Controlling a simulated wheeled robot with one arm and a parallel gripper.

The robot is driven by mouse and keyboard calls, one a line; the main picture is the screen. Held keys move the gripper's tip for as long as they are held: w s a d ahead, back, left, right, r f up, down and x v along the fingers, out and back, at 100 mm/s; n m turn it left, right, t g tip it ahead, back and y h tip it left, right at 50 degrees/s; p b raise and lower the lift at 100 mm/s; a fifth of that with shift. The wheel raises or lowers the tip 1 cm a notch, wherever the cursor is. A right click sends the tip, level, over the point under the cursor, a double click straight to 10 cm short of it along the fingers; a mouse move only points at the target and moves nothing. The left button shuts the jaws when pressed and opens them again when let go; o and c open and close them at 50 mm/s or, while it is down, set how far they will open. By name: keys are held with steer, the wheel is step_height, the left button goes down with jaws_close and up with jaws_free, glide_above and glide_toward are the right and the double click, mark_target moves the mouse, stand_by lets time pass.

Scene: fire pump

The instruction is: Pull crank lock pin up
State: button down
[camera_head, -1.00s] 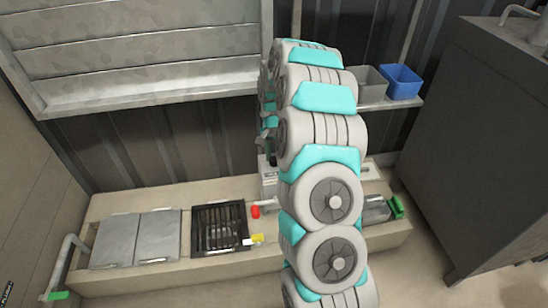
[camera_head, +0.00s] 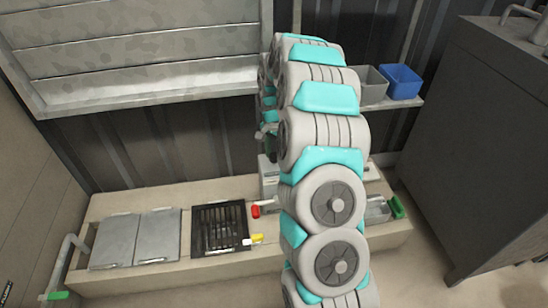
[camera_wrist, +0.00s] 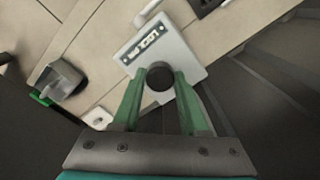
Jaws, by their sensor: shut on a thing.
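The crank lock pin shows in the wrist view as a dark round knob (camera_wrist: 160,77) in front of a light plate marked "LOCK PIN" (camera_wrist: 148,46). My gripper (camera_wrist: 158,82) has its two green fingers on either side of the knob and is shut on it. The knob covers part of the plate, and the pin's shaft below it is hidden. In the head view my arm hides most of the lock pin area, and the fingers cannot be made out there.
A long beige bench (camera_head: 170,275) carries grey lids (camera_head: 115,240), a black grate (camera_head: 220,228), and red (camera_head: 256,211) and yellow (camera_head: 257,239) handles. A shelf above holds a blue bin (camera_head: 401,82) and a grey bin (camera_head: 371,85). A dark cabinet (camera_head: 480,140) stands at right.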

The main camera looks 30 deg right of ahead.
mark_target(274, 155)
steer(key=shift+r, duration=0.7)
steer(key=shift+c, duration=2.1)
jaws_free()
step_height(274, 155, up, 8)
steer(key=shift+f+b, duration=0.1)
steer(key=shift+b, duration=0.25)
